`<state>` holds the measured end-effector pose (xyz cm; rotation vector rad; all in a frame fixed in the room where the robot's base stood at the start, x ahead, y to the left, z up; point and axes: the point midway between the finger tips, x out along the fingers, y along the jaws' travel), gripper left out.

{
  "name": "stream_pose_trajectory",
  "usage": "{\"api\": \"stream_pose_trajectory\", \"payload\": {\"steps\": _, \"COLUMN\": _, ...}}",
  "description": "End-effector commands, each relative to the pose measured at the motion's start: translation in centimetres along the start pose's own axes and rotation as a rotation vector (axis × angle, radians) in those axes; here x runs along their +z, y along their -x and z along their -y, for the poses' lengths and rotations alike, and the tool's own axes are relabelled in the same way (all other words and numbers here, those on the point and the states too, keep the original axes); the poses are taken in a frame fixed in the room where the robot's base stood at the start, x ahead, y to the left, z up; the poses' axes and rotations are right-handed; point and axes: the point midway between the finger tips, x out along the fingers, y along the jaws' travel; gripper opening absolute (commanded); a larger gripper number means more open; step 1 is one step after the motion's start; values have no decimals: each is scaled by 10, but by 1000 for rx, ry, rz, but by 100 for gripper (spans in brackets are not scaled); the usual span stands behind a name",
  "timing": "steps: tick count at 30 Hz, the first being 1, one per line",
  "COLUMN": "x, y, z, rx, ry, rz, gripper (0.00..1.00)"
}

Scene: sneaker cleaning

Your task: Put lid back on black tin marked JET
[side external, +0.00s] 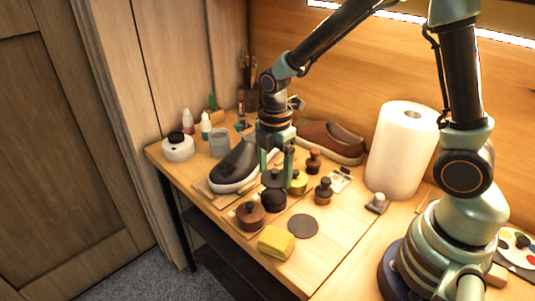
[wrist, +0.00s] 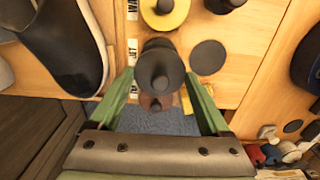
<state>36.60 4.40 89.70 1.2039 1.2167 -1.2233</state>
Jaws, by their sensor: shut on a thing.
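My gripper (side external: 276,177) is shut on a black lid (side external: 272,178) with a round knob. In the wrist view the lid (wrist: 160,78) sits between the two green fingers. The black tin (side external: 273,201) stands below the lid on the bench. In the wrist view the lid hides most of the tin, and part of a white label strip (wrist: 132,52) reading JET shows beside it. The lid appears to be over the tin, but I cannot tell whether they touch.
A brown tin (side external: 250,216) and a yellow tin (side external: 299,184) flank the black one. A dark sneaker (side external: 235,168) lies to the left. A flat dark disc (side external: 303,226) and a yellow block (side external: 276,243) lie in front. Stampers (side external: 323,191) stand to the right.

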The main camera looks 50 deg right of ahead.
Motion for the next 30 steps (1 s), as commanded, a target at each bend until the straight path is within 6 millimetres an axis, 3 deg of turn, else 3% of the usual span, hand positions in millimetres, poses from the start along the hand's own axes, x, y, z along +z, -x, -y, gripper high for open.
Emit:
{"api": "stream_pose_trajectory", "payload": {"steps": 13, "x": 0, "y": -36, "z": 0, "rx": -2, "ry": 0, "rz": 0, "gripper": 29}}
{"api": "stream_pose_trajectory", "payload": {"steps": 30, "x": 0, "y": -42, "z": 0, "rx": 0, "ry": 0, "rz": 0, "gripper": 29}}
